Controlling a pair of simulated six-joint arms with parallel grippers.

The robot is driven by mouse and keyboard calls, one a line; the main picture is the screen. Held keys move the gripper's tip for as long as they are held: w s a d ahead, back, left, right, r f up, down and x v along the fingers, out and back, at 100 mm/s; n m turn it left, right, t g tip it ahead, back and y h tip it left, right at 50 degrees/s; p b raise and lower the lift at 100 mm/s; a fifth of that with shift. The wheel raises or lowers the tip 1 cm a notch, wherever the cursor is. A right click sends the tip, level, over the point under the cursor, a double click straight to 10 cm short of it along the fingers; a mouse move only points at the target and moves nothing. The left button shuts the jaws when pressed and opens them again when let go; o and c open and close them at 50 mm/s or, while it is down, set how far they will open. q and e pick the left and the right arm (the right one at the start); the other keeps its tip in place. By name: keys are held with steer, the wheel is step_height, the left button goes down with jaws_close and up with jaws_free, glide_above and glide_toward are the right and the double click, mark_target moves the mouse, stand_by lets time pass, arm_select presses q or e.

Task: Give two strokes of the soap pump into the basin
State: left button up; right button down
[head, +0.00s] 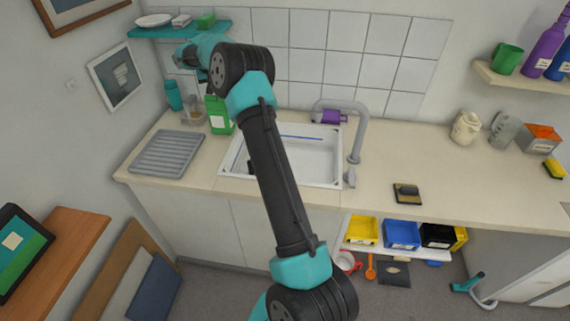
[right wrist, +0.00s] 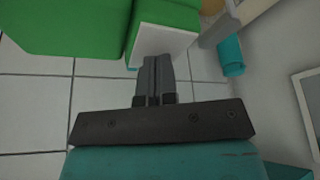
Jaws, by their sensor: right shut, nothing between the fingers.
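The green soap bottle (head: 219,116) with a pale label stands on the counter at the left end of the basin in the head view. Its top is hard to make out behind my arm. The white basin (head: 318,160) is partly covered by my arm. My right gripper (head: 181,64) is up in front of the tiles, above and left of the bottle. In the right wrist view my right gripper (right wrist: 154,62) is shut and empty, its fingertips close to a white-faced green part (right wrist: 165,35). Contact cannot be told. My left gripper is in neither view.
A grey drying rack (head: 168,153) and a teal bottle (head: 174,95) are left of the basin. A teal shelf (head: 160,32) is above. The grey tap (head: 357,140) stands at the basin's right. A sponge (head: 407,193) lies on the mostly clear right counter.

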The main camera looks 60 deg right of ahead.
steer(key=shift+f, duration=0.4)
steer(key=shift+r, duration=2.25)
steer(key=shift+r, duration=3)
